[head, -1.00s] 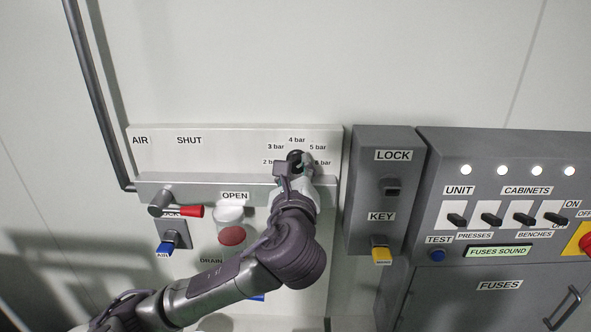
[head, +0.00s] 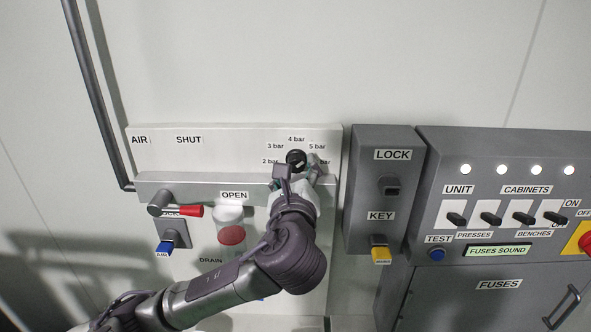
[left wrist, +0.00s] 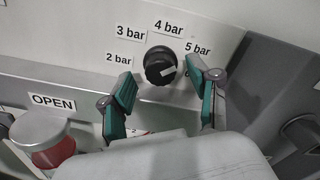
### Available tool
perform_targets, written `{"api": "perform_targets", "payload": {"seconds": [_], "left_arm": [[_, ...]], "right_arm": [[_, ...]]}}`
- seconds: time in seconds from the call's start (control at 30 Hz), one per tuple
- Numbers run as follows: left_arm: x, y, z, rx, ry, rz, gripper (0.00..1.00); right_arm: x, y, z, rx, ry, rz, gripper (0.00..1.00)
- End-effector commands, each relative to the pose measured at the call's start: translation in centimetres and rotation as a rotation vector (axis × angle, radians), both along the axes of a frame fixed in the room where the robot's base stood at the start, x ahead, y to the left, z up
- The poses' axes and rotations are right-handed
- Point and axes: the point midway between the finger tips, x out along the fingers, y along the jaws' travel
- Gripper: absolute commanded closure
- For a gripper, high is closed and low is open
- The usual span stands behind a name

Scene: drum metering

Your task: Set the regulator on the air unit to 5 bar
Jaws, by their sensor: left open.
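The regulator knob (head: 296,157) is a round black knob on the pale panel of the air unit (head: 225,150). In the left wrist view the knob (left wrist: 160,66) carries a white mark on its face, on the lower right and slanting toward the 5 bar side; I cannot read the exact setting. The 4 bar label (left wrist: 169,27) is above it and the 5 bar label (left wrist: 198,47) is to its right. My left gripper (head: 298,172) is open just below and in front of the knob, one finger to each side, with clear gaps. My right gripper is not in view.
A red-handled lever (head: 190,211) and a drain bowl with a red part (head: 231,235) are left of my arm. A grey lock box (head: 387,180) stands close on the right, with the fuse cabinet (head: 500,250) beyond it.

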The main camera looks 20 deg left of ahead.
Motion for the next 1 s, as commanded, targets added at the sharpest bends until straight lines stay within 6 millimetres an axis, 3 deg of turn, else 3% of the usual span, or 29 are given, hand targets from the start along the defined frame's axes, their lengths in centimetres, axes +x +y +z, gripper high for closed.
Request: {"api": "perform_targets", "payload": {"seconds": [0.5,0.7,1.0], "left_arm": [[-9.4,-2.8,0.0,-0.002,0.001,-0.004,0.39],[-10.7,-3.1,0.0,-0.002,0.002,0.0,0.39],[-10.7,-3.1,-0.1,-0.001,0.002,0.0,0.39]], "right_arm": [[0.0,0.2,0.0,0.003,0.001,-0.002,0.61],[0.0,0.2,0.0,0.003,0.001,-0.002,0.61],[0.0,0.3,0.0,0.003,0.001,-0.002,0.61]]}}
